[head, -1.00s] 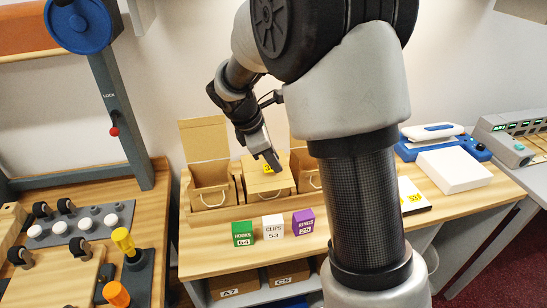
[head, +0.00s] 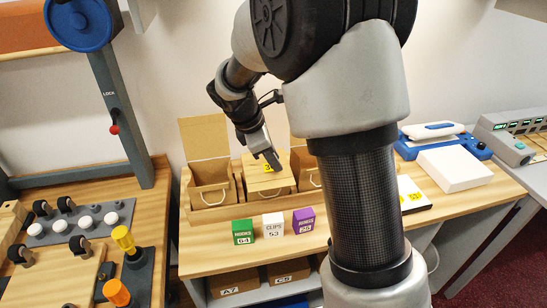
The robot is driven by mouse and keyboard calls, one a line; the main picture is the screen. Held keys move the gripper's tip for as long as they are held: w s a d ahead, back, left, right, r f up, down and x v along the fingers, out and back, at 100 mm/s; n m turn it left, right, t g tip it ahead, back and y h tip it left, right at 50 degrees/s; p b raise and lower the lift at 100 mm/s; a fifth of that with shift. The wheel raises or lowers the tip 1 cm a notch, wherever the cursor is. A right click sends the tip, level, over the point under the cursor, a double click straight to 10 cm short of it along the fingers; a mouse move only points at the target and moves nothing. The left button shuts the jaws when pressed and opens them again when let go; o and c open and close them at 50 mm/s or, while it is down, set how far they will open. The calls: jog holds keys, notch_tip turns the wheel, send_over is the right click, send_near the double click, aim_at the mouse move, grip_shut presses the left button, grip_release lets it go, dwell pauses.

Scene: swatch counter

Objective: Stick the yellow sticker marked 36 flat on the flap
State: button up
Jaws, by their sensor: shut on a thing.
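My gripper (head: 274,163) points down over the middle cardboard box, shut on the yellow sticker (head: 268,168). Only part of the sticker shows beside the fingers, and its number cannot be read. The sticker is at or just above the flap (head: 264,184), which is the closed top of the middle box. I cannot tell whether the sticker touches the flap.
An open box (head: 211,193) stands left of the middle one; another open box stands right, partly behind my arm. Green (head: 243,232), white (head: 274,225) and purple (head: 303,221) blocks stand in front. A white pad with yellow labels (head: 412,196) lies to the right.

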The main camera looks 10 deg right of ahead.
jog(key=shift+f, duration=0.35)
dwell(0.7)
jog(key=o, duration=0.8)
jog(key=shift+r, duration=0.1)
jog(key=p+v, duration=0.2)
jog(key=v, duration=0.5)
jog(key=d+p+v, duration=0.1)
jog(key=p+v, duration=0.1)
jog(key=v, duration=0.5)
jog(key=p+v, duration=0.1)
jog(key=v, duration=0.7)
jog(key=shift+d+r+p, duration=0.4)
jog(key=shift+d, duration=0.05)
